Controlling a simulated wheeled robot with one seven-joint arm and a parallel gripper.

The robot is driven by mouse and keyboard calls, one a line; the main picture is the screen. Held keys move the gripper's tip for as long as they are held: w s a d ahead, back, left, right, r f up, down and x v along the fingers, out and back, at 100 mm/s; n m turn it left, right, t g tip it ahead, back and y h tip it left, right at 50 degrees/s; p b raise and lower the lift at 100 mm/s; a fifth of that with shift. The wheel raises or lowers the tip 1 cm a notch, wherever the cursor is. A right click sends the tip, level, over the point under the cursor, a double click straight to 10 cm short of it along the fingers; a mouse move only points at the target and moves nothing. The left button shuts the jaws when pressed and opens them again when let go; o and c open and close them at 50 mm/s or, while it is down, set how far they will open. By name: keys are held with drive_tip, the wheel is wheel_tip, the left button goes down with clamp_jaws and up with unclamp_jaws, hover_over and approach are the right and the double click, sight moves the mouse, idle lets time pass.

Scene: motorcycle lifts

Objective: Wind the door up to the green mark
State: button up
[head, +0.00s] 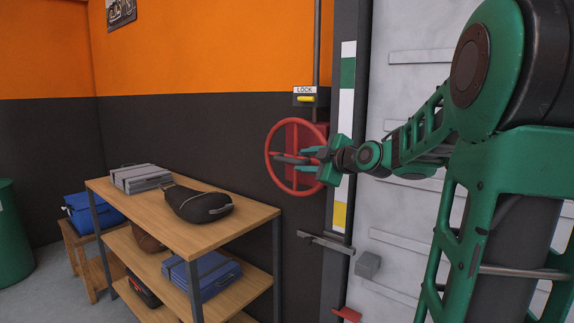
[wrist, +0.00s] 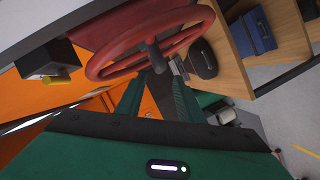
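The red handwheel (head: 268,150) is mounted on the wall left of the door and also fills the top of the wrist view (wrist: 95,62). A dark handle (wrist: 153,50) sticks out from the wheel. My gripper (head: 305,165) is at the wheel, its fingers apart. In the wrist view the handle's end lies between the fingertips (wrist: 159,80), with no clear contact visible. The pale ribbed door (head: 400,90) is partly hidden by my arm. A vertical strip beside it bears the green mark (head: 348,72) high up and a yellow mark (head: 340,215) low down. A red tab (head: 346,314) is near the bottom.
A LOCK box with a yellow lever (head: 305,99) sits above the wheel, near the wall pipe. A wooden shelf unit (head: 225,232) with a black bag (head: 197,204) stands below left. A grey bar (head: 325,243) projects below the wheel. A green barrel (head: 12,240) stands far left.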

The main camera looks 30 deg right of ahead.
sight(289, 161)
drive_tip(key=x, duration=0.9)
clamp_jaws()
